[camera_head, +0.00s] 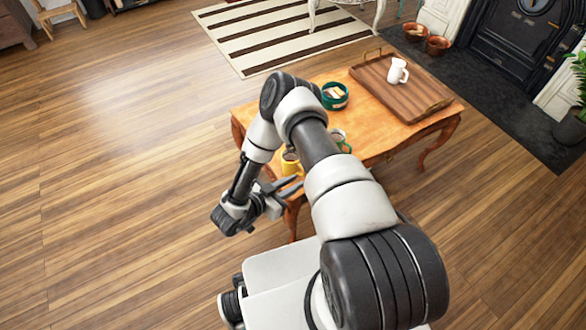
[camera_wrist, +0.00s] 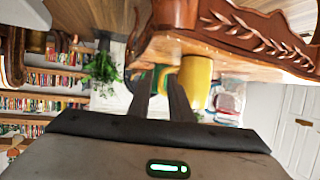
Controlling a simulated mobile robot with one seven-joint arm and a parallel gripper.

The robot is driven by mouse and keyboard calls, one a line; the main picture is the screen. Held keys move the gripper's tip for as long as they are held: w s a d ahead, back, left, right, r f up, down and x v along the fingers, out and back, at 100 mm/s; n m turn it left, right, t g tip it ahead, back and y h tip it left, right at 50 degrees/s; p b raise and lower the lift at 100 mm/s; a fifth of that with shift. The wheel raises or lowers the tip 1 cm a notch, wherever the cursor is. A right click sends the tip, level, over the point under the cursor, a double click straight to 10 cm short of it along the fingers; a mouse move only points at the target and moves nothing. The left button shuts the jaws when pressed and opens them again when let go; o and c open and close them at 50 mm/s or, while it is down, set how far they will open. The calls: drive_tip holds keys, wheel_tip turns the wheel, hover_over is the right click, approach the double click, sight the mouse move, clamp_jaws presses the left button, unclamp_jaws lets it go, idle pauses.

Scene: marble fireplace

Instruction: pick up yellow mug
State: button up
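The yellow mug (camera_head: 289,165) stands near the front left corner of the wooden coffee table (camera_head: 366,120), partly hidden by my arm in the head view. My gripper (camera_head: 297,187) is beside that corner, just in front of the mug, with its two fingers apart and nothing held. In the wrist view, which is turned upside down, the yellow mug (camera_wrist: 197,78) appears just right of the finger ends of my gripper (camera_wrist: 158,82). The mug is not between the fingers. Whether a finger touches it cannot be told.
A green mug (camera_head: 341,143) is right of the yellow one, partly behind my arm. A green round container (camera_head: 335,96) stands further back. A wooden tray (camera_head: 400,97) with a white jug (camera_head: 397,71) is at the back right. The floor to the left is clear.

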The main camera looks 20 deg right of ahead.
drive_tip(key=shift+b+x, duration=1)
drive_tip(key=shift+x, duration=2.2)
drive_tip(key=shift+w+r, duration=0.2)
drive_tip(key=shift+r, duration=0.05)
clamp_jaws()
